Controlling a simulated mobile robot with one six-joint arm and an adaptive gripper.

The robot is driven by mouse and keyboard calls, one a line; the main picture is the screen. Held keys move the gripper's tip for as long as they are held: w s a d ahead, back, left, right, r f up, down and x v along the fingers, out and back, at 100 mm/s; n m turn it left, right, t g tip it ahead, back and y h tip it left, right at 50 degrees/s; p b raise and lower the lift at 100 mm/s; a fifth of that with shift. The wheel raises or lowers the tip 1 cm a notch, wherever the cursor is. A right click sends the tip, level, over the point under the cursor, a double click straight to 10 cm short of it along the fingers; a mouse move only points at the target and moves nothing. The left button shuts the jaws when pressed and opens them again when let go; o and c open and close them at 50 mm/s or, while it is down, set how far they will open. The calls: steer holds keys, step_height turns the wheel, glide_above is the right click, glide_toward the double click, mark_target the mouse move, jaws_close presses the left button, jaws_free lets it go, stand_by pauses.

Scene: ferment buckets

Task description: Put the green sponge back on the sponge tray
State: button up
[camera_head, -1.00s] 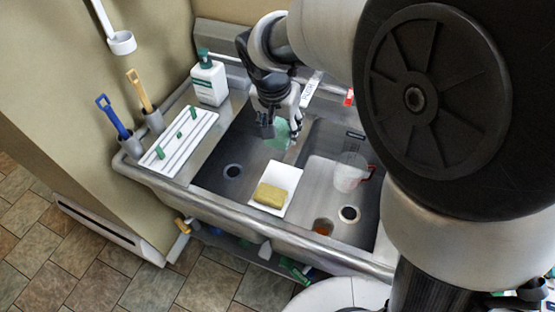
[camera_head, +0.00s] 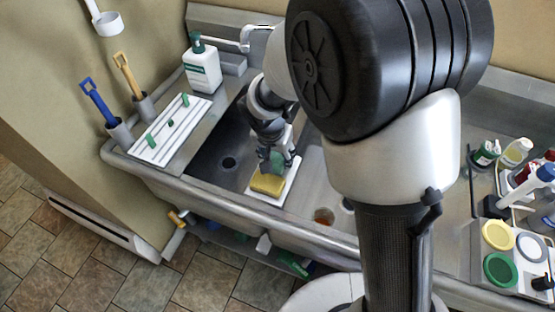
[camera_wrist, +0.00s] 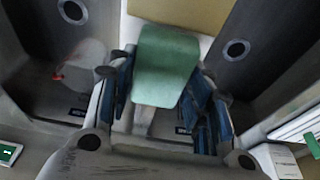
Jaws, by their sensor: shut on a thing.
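My gripper (camera_head: 276,160) is shut on the green sponge (camera_wrist: 165,66), which stands out between its fingers in the wrist view. In the head view the green sponge (camera_head: 277,159) shows only in part at the fingertips. Below and beside it is the white sponge tray (camera_head: 281,195), which lies across the divider between the two sinks. A yellow sponge (camera_head: 267,184) lies on the tray's near part. The gripper is over the tray's far part. I cannot tell whether the green sponge touches the tray or the yellow sponge.
A white ribbed board (camera_head: 170,131) with green clips lies left of the sink (camera_head: 228,145). A soap bottle (camera_head: 203,69) stands behind it. Blue and yellow brushes stand in holders at the left wall. Bottles and round lids (camera_head: 500,269) crowd the right counter.

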steer(key=shift+f, duration=1.15)
steer(key=shift+f+b, duration=0.15)
steer(key=shift+b, duration=0.3)
steer(key=o, duration=1)
